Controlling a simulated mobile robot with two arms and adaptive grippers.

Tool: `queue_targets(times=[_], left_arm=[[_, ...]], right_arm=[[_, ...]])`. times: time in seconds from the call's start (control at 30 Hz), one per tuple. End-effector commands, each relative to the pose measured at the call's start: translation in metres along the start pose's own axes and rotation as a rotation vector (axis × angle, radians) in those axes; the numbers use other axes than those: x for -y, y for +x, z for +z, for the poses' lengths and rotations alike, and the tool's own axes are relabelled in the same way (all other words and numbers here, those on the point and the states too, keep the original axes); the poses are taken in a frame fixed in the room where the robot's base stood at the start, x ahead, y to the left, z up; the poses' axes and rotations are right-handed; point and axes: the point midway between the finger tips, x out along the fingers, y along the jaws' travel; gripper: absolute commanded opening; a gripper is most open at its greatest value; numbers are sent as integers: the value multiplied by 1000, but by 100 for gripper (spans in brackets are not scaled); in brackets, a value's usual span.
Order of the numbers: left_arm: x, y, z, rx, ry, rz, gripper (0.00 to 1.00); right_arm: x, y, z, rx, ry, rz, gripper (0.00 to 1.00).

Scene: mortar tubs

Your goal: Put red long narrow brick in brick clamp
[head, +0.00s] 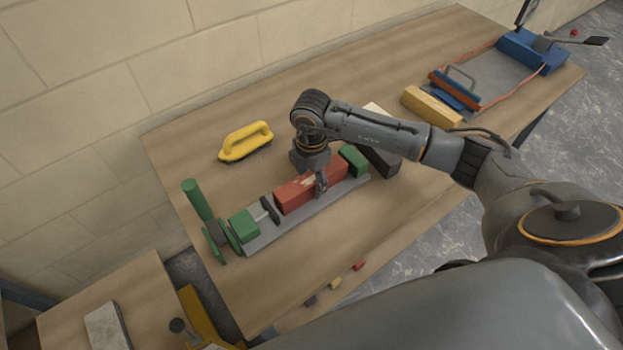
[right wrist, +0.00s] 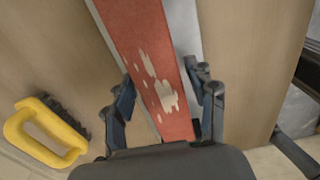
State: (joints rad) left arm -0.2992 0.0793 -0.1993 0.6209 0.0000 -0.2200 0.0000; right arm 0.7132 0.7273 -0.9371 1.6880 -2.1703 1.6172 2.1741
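The red long narrow brick (head: 296,194), with pale chipped patches, lies lengthwise over the grey base (head: 285,232) of the brick clamp, between its green blocks (head: 244,224) (head: 353,160). I cannot tell whether it rests fully on the base. My right gripper (head: 321,184) points down at the brick's right half. In the right wrist view, its fingers (right wrist: 164,80) stand on both sides of the brick (right wrist: 140,45). They look open, with a narrow gap at the right finger; contact at the left finger is unclear. My left gripper is not in view.
A yellow-handled brush (head: 245,142) lies behind the clamp. A dark block (head: 382,160) sits close to the clamp's right end. A yellow brick (head: 431,105) and a blue-and-red tool (head: 455,90) lie farther right.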

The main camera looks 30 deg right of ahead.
Motion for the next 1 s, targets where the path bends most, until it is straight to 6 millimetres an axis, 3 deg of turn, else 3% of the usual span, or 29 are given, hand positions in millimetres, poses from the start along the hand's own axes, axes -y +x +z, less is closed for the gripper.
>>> queue_targets(times=[0.3, 0.43, 0.8, 1.0], left_arm=[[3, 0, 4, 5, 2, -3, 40], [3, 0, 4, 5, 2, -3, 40], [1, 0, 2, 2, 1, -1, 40], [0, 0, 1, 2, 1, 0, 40]], right_arm=[[2, 2, 0, 1, 0, -6, 67], [1, -6, 0, 0, 0, -2, 67], [0, -80, 0, 1, -1, 2, 67], [0, -110, 0, 0, -1, 1, 67]])
